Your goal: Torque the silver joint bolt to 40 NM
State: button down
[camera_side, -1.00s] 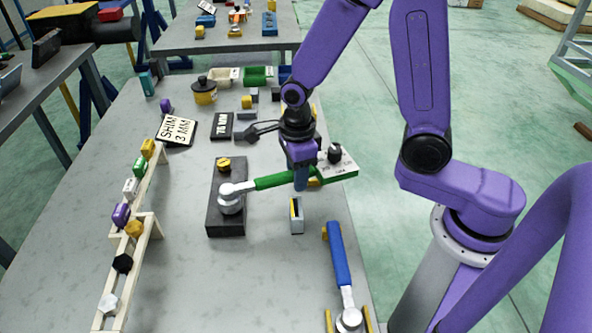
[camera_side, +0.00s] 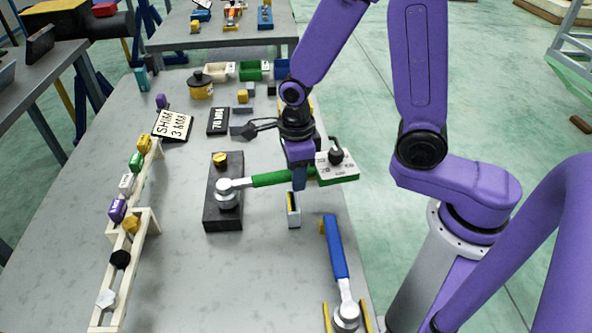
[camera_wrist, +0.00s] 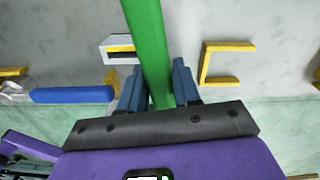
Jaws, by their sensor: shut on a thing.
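My gripper (camera_side: 299,183) is shut on the green handle of a torque wrench (camera_side: 270,179). The handle also shows between the blue fingers of my gripper (camera_wrist: 160,85) in the wrist view, as a green bar (camera_wrist: 148,38). The wrench lies about level, its silver head (camera_side: 226,190) over the near end of a dark block (camera_side: 223,222). A silver, round part sits under the head; the head hides most of it, so I cannot tell the bolt from the socket. A gold bolt (camera_side: 220,159) stands at the block's far end.
A blue-handled wrench (camera_side: 336,250) lies in yellow holders at the front right. A small grey holder with yellow inside (camera_side: 294,210) stands below my gripper. A wooden rack (camera_side: 146,222) of coloured nuts or bolts runs along the left.

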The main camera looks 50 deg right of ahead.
jog(key=shift+s+a+m, duration=0.6)
jog(key=shift+s+m, duration=0.1)
jog(key=shift+m, duration=0.1)
jog(key=shift+w+d+n, duration=0.25)
jog(key=shift+n, duration=0.05)
dwell(0.6)
jog(key=shift+r, duration=0.15)
jog(key=shift+r, duration=2.9)
jog(key=shift+w, duration=0.1)
